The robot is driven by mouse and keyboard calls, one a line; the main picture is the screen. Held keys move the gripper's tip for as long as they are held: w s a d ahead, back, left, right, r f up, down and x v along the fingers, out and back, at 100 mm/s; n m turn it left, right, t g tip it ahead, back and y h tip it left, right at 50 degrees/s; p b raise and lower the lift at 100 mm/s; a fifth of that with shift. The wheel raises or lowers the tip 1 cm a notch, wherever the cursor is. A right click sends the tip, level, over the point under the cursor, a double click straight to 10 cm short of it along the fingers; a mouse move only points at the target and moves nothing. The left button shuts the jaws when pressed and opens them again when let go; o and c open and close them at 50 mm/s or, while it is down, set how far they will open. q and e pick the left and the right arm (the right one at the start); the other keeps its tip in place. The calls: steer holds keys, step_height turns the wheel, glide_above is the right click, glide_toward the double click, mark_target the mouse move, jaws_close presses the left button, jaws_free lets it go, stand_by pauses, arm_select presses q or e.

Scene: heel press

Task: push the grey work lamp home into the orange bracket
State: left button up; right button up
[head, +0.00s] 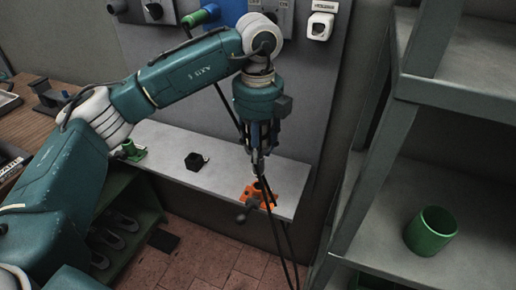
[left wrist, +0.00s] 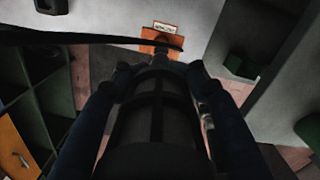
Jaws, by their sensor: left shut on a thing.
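The orange bracket (head: 269,192) sits at the right end of a grey wall shelf. It also shows at the top of the left wrist view (left wrist: 150,34), with a white label beside it. My left gripper (head: 258,150) points down just above the bracket. In the left wrist view its fingers (left wrist: 157,72) are shut around the dark, caged body of the grey work lamp (left wrist: 150,115). The lamp's narrow end points at the bracket and overlaps it in the picture. I cannot tell how deep it sits. In the head view the fingers hide most of the lamp. My right gripper is not in view.
A black block (head: 195,161) and a green bracket (head: 130,151) stand along the grey shelf (head: 228,181). Dark cables hang past the shelf's front. A grey rack at the right holds a green cup (head: 431,231). A green cubby unit (head: 113,235) is below left.

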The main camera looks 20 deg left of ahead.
arm_select(q)
steer(key=shift+f+b, duration=0.35)
steer(key=shift+f, duration=0.2)
steer(key=shift+a+f, duration=0.1)
steer(key=shift+f, duration=0.25)
steer(key=shift+f+b, duration=0.25)
steer(key=shift+b, duration=0.15)
steer(key=shift+w+d, duration=0.1)
steer(key=shift+d, duration=0.15)
stand_by(0.5)
steer(key=shift+f, duration=0.4)
stand_by(0.4)
steer(key=shift+f, duration=0.2)
